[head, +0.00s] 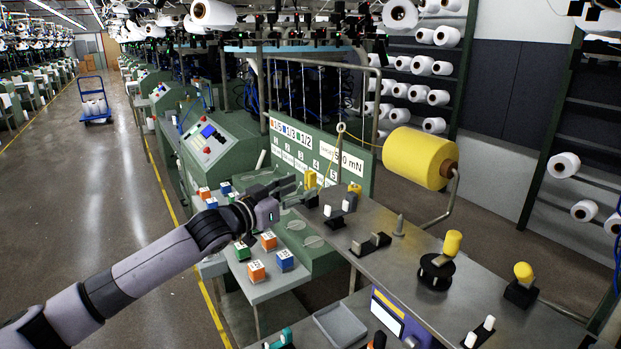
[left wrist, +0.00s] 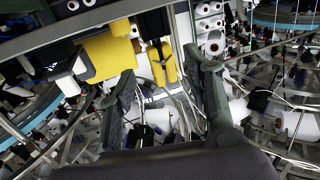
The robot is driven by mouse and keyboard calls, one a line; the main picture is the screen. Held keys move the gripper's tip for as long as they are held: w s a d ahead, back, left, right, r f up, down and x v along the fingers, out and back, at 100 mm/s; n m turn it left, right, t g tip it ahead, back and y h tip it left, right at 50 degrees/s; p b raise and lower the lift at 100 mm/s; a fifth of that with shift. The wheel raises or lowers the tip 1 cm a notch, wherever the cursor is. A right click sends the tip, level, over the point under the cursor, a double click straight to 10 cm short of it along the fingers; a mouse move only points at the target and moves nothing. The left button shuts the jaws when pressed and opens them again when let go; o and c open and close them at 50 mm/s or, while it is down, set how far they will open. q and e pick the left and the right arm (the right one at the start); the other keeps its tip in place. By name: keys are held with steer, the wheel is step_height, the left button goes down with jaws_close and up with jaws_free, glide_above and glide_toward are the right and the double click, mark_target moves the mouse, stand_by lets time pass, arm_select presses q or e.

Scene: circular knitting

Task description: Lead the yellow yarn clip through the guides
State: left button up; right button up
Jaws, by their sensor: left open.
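A small yellow piece, which looks like the yarn clip (head: 310,180), stands on a dark holder at the table's left edge, just right of my left gripper (head: 287,190). A thin yellow yarn runs down near it from a ring guide (head: 341,128). My left gripper is open, its fingers pointing right toward the clip. In the left wrist view a yellow piece (left wrist: 162,64) shows between the open fingers (left wrist: 160,72); I cannot tell whether they touch it. Guides with white posts on black blocks (head: 371,243) stand on the table. My right gripper is not in view.
A large yellow yarn cone (head: 420,158) sits on a bent rod. A yellow-topped black disc (head: 436,270) and a yellow knob (head: 523,273) stand at the right. A grey cone (head: 399,226) rises mid-table.

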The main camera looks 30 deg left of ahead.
mark_target(307, 186)
arm_select(q)
steer(key=p+x, duration=0.1)
steer(key=x, duration=0.4)
steer(key=shift+a+f, duration=0.1)
steer(key=shift+f, duration=0.05)
steer(key=shift+s, duration=0.1)
steer(key=shift+c, duration=0.7)
steer(key=c, duration=0.9)
step_height(307, 186, up, 20)
steer(key=shift+r+b, duration=0.1)
steer(key=shift+b, duration=1.05)
